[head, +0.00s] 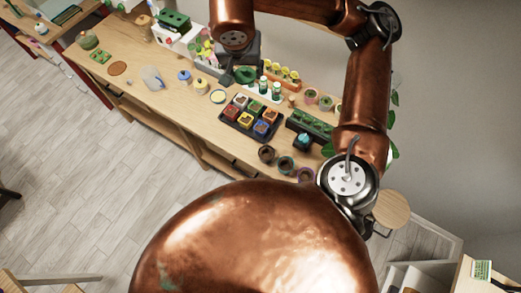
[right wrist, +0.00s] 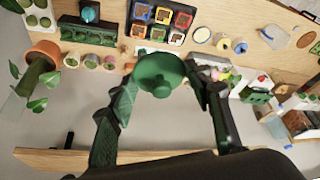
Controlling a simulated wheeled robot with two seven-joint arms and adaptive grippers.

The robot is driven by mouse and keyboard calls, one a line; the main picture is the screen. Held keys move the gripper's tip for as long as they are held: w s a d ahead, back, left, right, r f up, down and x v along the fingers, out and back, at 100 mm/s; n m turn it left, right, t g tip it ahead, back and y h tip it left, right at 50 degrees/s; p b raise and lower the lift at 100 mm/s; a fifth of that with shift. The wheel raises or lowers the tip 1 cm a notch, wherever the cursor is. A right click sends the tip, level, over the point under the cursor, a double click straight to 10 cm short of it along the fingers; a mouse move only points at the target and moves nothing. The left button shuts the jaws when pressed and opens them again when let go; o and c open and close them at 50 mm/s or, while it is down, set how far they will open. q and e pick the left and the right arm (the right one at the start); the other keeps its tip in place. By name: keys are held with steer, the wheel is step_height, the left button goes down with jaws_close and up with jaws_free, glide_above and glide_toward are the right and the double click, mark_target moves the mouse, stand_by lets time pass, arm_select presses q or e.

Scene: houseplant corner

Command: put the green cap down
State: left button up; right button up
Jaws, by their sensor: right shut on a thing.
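The green cap (right wrist: 160,72) is a round disc with a small knob, held between the two fingers of my right gripper (right wrist: 162,82) in the right wrist view. It also shows in the head view as a dark green round thing (head: 245,74) below my right gripper (head: 236,70), above the back part of the wooden table (head: 205,118). The fingers are mostly hidden in the head view. From these views I cannot tell how high the cap is above the table. My left gripper is not in view.
A dark tray (head: 228,121) of colourful square pots stands in front of the cap. Small bottles (head: 263,84) stand to its right, and a green planter (head: 308,124) is further right. Blue and yellow lidded jars (head: 184,76) are to the left. The front left table has bare room.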

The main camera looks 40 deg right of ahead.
step_height(320, 180, down, 8)
steer(key=w+r+m+g+h+b, duration=0.1)
steer(key=w+m+g+h+b, duration=0.1)
steer(key=m, duration=0.5)
steer(key=m+g+y+b, duration=0.5)
steer(key=m+y+b, duration=0.15)
steer(key=m, duration=2.15)
glide_above(250, 152)
steer(key=w, duration=0.1)
step_height(250, 152, down, 31)
steer(key=shift+y, duration=0.45)
steer(key=f, duration=0.5)
steer(key=shift+w+d+p, duration=0.1)
steer(key=shift+d+p, duration=0.15)
steer(key=shift+p, duration=0.05)
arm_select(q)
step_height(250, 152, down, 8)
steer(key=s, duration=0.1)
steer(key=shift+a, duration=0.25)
arm_select(e)
steer(key=shift+f, duration=2.25)
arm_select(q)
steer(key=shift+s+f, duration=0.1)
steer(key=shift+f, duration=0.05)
arm_select(e)
steer(key=shift+f, duration=0.1)
steer(key=o, duration=0.8)
steer(key=shift+o, duration=0.2)
